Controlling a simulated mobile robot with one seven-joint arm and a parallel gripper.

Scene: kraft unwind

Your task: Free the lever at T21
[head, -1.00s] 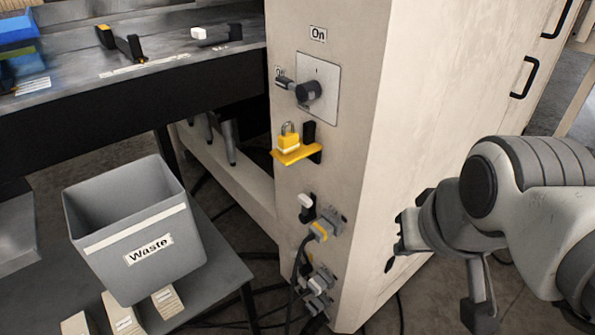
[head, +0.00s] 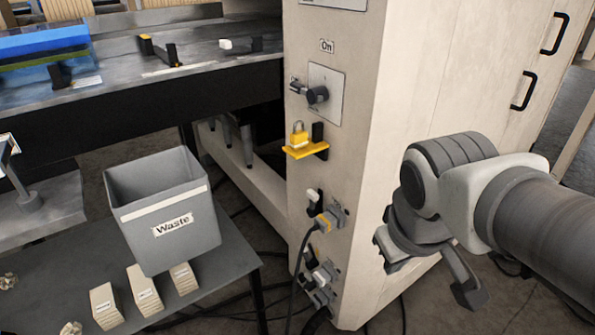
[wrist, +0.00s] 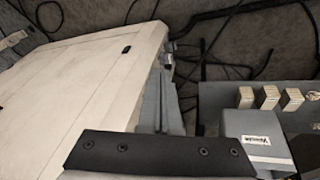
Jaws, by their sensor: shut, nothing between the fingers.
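No T21 label is legible, so I cannot tell which lever bears it. On the cabinet's narrow side, a dark rotary handle (head: 316,95) sits on a grey plate below an "On" label. Below it, a yellow padlock (head: 299,138) stands on a yellow bracket (head: 306,150) next to a black upright piece. Lower are a white-tipped black lever (head: 313,196) and a grey plug with a yellow band (head: 326,221). My gripper (head: 382,247) is shut and empty, in front of the cabinet and right of these fittings. A dark bolted bar of it fills the lower wrist view.
The beige cabinet (head: 420,90) stands behind my arm. A grey Waste bin (head: 165,215) is on a low table at left, with several small blocks before it. The machine bed (head: 130,100) carries small levers. Cables hang and lie on the floor.

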